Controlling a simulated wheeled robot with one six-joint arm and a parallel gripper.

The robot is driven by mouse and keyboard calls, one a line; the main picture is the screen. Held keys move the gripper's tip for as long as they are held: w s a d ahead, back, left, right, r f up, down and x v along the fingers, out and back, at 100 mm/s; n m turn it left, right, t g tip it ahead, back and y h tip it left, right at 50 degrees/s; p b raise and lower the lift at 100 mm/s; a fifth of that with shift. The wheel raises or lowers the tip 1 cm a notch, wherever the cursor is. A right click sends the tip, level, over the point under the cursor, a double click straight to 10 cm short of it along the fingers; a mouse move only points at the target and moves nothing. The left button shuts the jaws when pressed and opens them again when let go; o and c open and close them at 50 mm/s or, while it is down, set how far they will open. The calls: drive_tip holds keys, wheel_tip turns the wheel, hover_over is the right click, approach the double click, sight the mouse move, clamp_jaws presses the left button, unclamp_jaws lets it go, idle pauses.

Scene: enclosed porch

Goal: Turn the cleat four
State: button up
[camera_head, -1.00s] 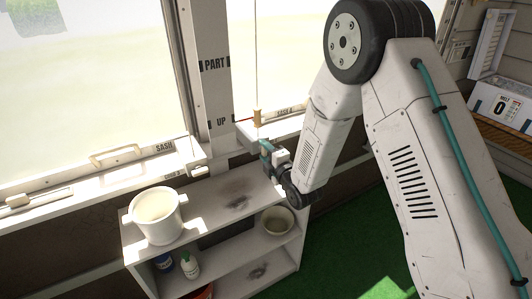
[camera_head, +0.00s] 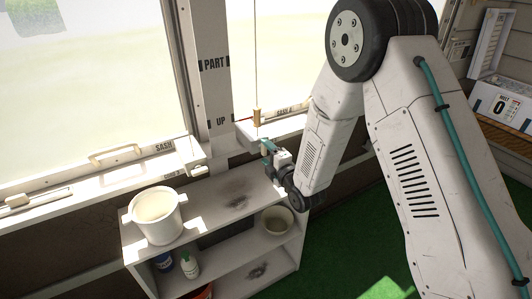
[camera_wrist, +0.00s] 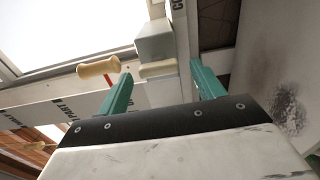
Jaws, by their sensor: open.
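In the wrist view a beige bar (camera_wrist: 158,69) sits at the end of a pale grey block (camera_wrist: 155,38). It may be the cleat, but no "four" marking is readable on it. My gripper (camera_wrist: 163,85) has its two teal fingers apart, with the bar between and a little beyond them. I see no clear contact. In the head view my gripper (camera_head: 269,151) is at the window ledge, just right of the post, and it hides part of the fitting there. A wooden cord pull (camera_head: 257,116) hangs just above; it also shows in the wrist view (camera_wrist: 98,67), left of the fingers.
The window post (camera_head: 214,80) reads "PART" and "UP". A white shelf unit (camera_head: 190,222) stands below, carrying a white pot (camera_head: 155,214) and a bowl (camera_head: 277,221). A sash handle (camera_head: 115,153) is at the left. Green floor lies right of the shelf.

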drive_tip(key=v, duration=0.6)
drive_tip(key=shift+s, duration=0.2)
drive_tip(key=shift+d, duration=0.15)
wheel_tip(320, 180, down, 9)
drive_tip(key=s+d+m+g+h, duration=0.2)
drive_tip(key=m+g+h, duration=0.1)
drive_tip(key=m+g, duration=0.2)
drive_tip(key=s+d+m+g+h, duration=0.3)
drive_tip(key=s+d+m+g, duration=0.1)
drive_tip(key=s+d+m, duration=0.1)
drive_tip(key=s+d+r+m+g, duration=0.1)
drive_tip(key=s+d+r+m, duration=0.3)
drive_tip(key=s+r, duration=0.5)
drive_tip(key=s+d+r+m+g+h, duration=0.1)
drive_tip(key=s+d+r+m, duration=0.3)
drive_tip(key=s+r, duration=0.6)
drive_tip(key=s+d+r+m+g+h, duration=0.1)
drive_tip(key=s+d+r+m+g, duration=0.2)
drive_tip(key=s+r, duration=0.7)
drive_tip(key=d+r+m, duration=0.1)
drive_tip(key=m, duration=0.1)
drive_tip(key=shift+s+d+m, duration=0.25)
drive_tip(key=shift+d+m, duration=0.05)
drive_tip(key=shift+d, duration=0.05)
